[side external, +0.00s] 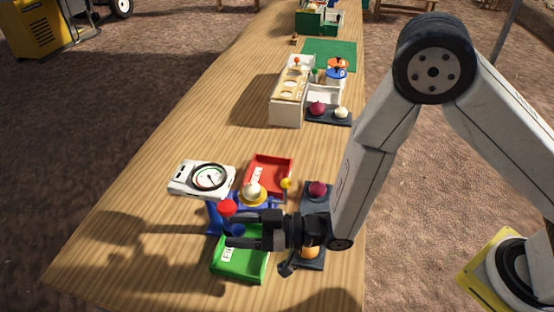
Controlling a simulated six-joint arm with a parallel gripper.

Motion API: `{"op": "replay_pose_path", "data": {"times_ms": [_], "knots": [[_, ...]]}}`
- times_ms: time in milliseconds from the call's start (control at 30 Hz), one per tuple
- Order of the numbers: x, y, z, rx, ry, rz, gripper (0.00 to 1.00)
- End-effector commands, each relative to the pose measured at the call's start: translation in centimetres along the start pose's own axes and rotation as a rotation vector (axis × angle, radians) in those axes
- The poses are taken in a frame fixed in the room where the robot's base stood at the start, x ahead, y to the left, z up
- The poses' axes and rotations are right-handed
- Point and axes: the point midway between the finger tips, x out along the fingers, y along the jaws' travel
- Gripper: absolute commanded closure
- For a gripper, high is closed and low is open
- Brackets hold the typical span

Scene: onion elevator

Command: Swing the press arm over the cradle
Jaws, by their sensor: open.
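A blue press stand (214,217) is near the front of the wooden table, with a red knob (228,207) beside it. The press arm's exact outline and angle are hard to tell behind my gripper. A pale onion (252,190) sits in a yellow ring-shaped cradle (253,201) just behind and right of the red knob. My gripper (234,229) points left, with its fingers apart and nothing clearly held. Its fingers are just in front of the red knob, with a blue part showing between them; contact cannot be told. A yellow knob (286,183) is right of the cradle.
A white dial gauge (185,180) lies left, a red bin (269,165) behind, and a green bin (240,266) in front. A dark tray (316,206) at right holds a red onion (318,188) and an orange onion (309,252). The left table surface is clear.

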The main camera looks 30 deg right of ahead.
Motion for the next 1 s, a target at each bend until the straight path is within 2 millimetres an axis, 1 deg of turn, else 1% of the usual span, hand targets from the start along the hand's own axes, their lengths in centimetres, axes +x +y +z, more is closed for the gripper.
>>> {"op": "replay_pose_path", "data": {"times_ms": [100,233,567,600,667,700,767,800,833,1000], "knots": [[1.1,0.0,0.0,0.000,0.000,0.001,0.28],[1.8,0.0,0.1,0.001,-0.001,0.001,0.28],[2.1,0.0,0.0,0.001,-0.001,0.001,0.28],[2.1,0.0,0.0,0.001,-0.001,0.001,0.34],[2.1,0.0,0.0,0.001,-0.001,0.001,0.53],[2.1,0.0,0.0,0.001,-0.001,0.001,0.66],[2.1,0.0,0.0,0.001,-0.001,0.001,0.85],[2.1,0.0,0.0,0.001,-0.001,0.001,0.98],[2.1,0.0,0.0,0.001,-0.001,0.001,1.00],[2.1,0.0,0.0,0.001,-0.001,0.000,1.00]]}}
